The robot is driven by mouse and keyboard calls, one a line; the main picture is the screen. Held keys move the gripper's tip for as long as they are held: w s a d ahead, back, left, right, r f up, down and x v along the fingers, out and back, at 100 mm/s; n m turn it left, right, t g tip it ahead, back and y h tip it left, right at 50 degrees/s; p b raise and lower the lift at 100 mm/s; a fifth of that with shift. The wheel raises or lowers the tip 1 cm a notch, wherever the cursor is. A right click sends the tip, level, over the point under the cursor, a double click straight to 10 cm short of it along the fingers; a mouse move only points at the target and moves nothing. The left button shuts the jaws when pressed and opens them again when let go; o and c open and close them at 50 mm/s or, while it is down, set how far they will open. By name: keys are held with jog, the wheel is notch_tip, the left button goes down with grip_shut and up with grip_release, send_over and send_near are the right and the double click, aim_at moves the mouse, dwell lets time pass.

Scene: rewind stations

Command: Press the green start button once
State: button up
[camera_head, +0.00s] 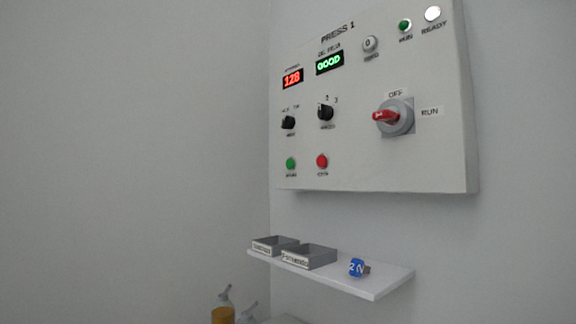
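A grey wall panel labelled PRESS 1 (375,155) hangs to the right of the room corner. The green start button (291,163) is a small round button at its lower left, with a label under it too small to read. A red button (322,160) sits just to its right. A red display (292,78) reads 128 and a green display (329,63) reads GOOD. A red rotary handle (387,116) on a grey base lies between the OFF and RUN labels. My gripper is not in view.
Two black knobs are above the buttons. Below the panel, a white shelf (390,285) juts out, holding two grey trays (309,257) and a blue numbered object (357,267). A bottle with amber liquid (223,313) stands at the bottom edge. The space before the panel looks clear.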

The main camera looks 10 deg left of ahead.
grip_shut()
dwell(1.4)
